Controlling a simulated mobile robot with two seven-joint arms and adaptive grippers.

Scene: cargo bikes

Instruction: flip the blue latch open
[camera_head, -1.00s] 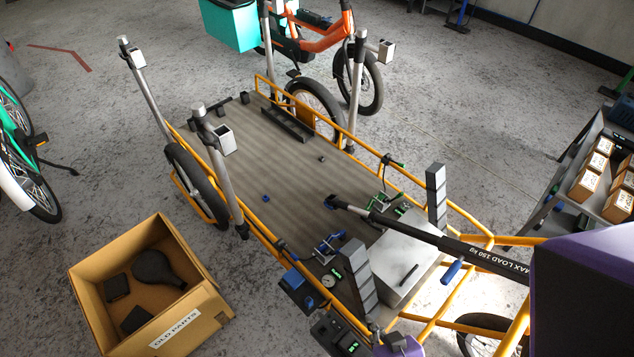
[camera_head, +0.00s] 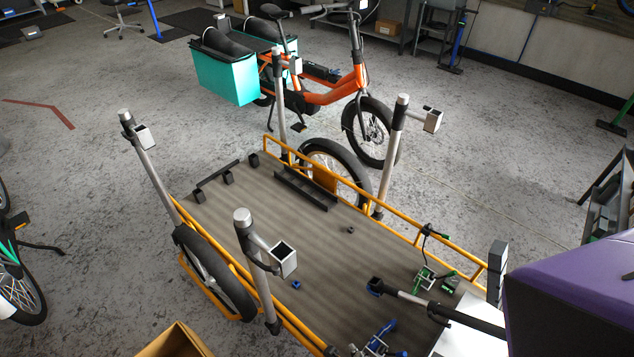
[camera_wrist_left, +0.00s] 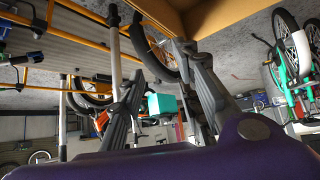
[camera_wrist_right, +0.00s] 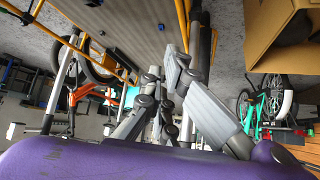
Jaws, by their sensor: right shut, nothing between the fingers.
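The blue latch (camera_head: 378,338) is a small clamp with a blue lever on the grey cargo deck (camera_head: 255,235), low in the head view. Its lever slants up to the right; its lower part is near the picture's bottom edge, and I cannot tell how far it is open. A similar green latch (camera_head: 424,279) sits farther up and right. My left gripper (camera_wrist_left: 160,65) is open and empty in the left wrist view. My right gripper (camera_wrist_right: 165,75) is shut and empty in the right wrist view. Neither gripper's fingers show in the head view, and neither touches the latch.
Yellow rails (camera_head: 400,222) edge the deck, with upright grey posts (camera_head: 255,265) along it. A black bar (camera_head: 450,313) crosses near the blue latch. A cardboard box (camera_head: 176,342) stands at lower left. An orange bike (camera_head: 325,90) stands behind.

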